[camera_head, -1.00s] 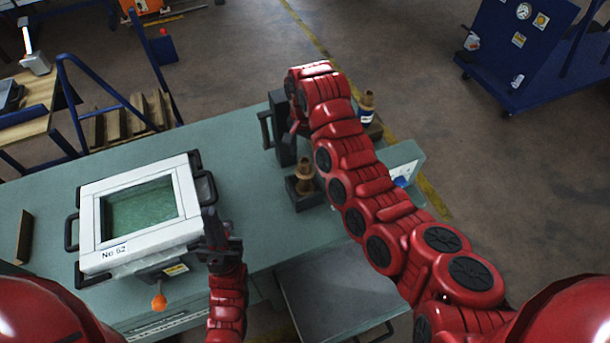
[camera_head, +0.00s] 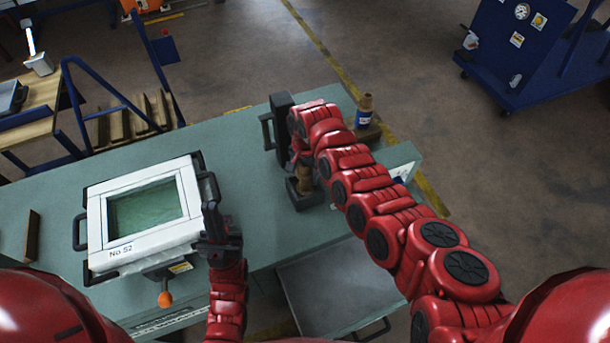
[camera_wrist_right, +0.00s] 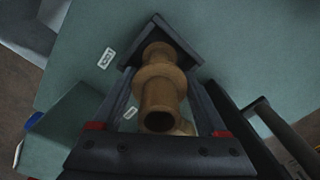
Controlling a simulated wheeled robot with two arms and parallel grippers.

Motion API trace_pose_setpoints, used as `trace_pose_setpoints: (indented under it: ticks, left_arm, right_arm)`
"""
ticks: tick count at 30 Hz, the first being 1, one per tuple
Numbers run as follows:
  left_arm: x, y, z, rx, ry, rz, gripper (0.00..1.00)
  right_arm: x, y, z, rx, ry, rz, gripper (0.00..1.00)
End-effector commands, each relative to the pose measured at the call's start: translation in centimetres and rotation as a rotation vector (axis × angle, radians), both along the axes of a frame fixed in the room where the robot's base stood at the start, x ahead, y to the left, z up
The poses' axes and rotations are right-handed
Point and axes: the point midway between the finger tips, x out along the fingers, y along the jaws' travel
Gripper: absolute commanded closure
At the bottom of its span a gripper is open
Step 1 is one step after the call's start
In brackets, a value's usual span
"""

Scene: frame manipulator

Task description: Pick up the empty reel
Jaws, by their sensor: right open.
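The empty reel (camera_head: 305,184) is a bare brown spool upright on a small black square holder (camera_head: 307,202) on the green table. In the right wrist view the reel (camera_wrist_right: 160,92) lies between the open fingers of my right gripper (camera_wrist_right: 163,85), which point down towards the holder. I cannot tell whether either finger touches it. In the head view my right arm hides most of that gripper and part of the reel. My left gripper (camera_head: 214,222) is beside the right side of the white frame device, close to its black handle; its jaws are unclear.
The white frame device (camera_head: 98,225) marked "No 52" stands on the table's left part. A reel with a blue band (camera_head: 364,110) stands beyond my right arm. A black handled block (camera_head: 283,125) is behind the empty reel. A blue cart (camera_head: 520,60) stands far right.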

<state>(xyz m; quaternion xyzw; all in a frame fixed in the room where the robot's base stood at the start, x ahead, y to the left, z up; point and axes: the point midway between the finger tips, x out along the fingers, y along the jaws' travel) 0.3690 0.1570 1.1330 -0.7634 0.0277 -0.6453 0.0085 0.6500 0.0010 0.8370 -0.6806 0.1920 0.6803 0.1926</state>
Motion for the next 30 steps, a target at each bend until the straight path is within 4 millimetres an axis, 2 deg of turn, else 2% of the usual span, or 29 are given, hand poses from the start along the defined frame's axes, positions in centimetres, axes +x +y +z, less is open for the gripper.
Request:
trace_pose_setpoints:
  ticks: [4, 5, 12, 15, 24, 30]
  left_arm:
    - [0.00, 0.00, -0.02, 0.000, 0.000, 0.000, 1.00]
    - [0.00, 0.00, -0.02, 0.000, 0.000, 0.000, 1.00]
    - [0.00, 0.00, -0.02, 0.000, 0.000, 0.000, 1.00]
    - [0.01, 0.00, -0.02, 0.000, 0.000, 0.000, 1.00]
    - [0.00, -0.01, -0.10, 0.000, 0.000, 0.000, 1.00]
    - [0.00, 0.00, -0.56, 0.000, 0.000, 0.000, 1.00]
  right_arm:
    - [-0.02, 0.01, -0.01, 0.000, 0.000, 0.000, 0.24]
    - [-0.02, 0.01, -0.01, 0.000, 0.000, 0.000, 0.28]
    - [-0.03, -0.01, -0.01, 0.000, 0.001, 0.000, 0.71]
    - [-0.03, -0.01, 0.00, 0.000, 0.001, 0.000, 0.85]
    - [-0.02, 0.00, 0.08, 0.000, 0.001, 0.000, 0.85]
    - [0.09, 0.03, 0.90, 0.001, -0.002, 0.000, 0.85]
